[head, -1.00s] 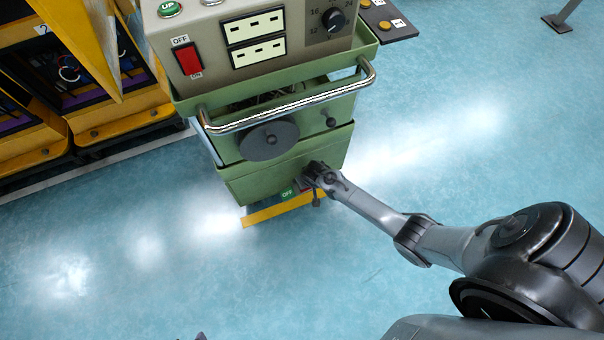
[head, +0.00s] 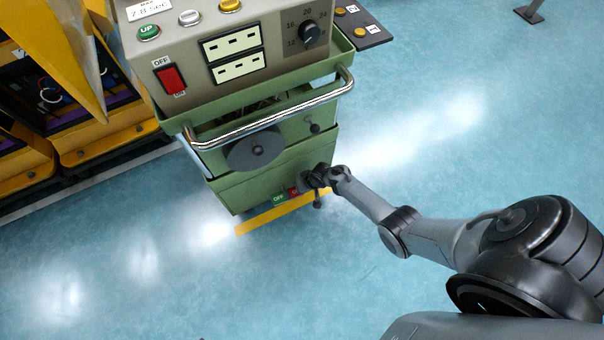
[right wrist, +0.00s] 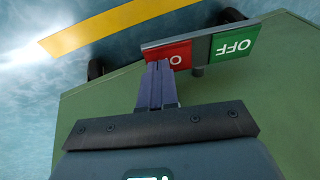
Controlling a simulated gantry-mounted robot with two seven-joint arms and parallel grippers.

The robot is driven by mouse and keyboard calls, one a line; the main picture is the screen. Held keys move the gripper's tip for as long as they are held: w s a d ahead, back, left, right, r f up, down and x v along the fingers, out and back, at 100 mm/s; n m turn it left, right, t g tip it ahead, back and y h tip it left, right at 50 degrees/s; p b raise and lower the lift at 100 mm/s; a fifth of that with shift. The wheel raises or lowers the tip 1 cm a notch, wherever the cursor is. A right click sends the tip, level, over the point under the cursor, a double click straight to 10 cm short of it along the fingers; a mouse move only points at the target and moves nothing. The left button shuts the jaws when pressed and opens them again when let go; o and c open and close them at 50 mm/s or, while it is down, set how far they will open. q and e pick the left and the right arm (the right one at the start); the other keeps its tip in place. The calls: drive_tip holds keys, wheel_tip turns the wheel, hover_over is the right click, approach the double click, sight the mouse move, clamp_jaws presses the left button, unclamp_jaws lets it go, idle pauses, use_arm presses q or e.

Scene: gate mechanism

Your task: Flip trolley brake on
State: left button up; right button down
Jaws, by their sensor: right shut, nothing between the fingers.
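The green trolley (head: 236,190) stands on the blue floor in the middle of the head view. Its brake pedal is low on the front, with a green OFF half (head: 279,198) on the left and a red half (head: 294,191) on the right. In the right wrist view the red half (right wrist: 168,56) and the green OFF half (right wrist: 235,44) show upside down. My right gripper (right wrist: 158,66) is shut and empty, its fingertips at the red half and covering part of its lettering. It also shows at the trolley's lower right in the head view (head: 305,185). My left gripper is not in view.
A yellow floor strip (head: 268,217) lies before the trolley. Above the brake are a chrome handle (head: 270,119), a grey disc (head: 256,150) and a control panel (head: 238,62) with a red switch. Yellow cabinets (head: 108,143) stand at the left. The floor in front is clear.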

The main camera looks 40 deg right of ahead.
drive_tip(key=shift+d+r, duration=0.1)
drive_tip(key=shift+r+p, duration=0.55)
drive_tip(key=shift+p, duration=0.2)
drive_tip(key=p+v, duration=1)
drive_tip(key=v, duration=0.2)
drive_tip(key=shift+d+r+p, duration=0.25)
drive_tip(key=shift+d+p, duration=0.15)
drive_tip(key=shift+d, duration=0.05)
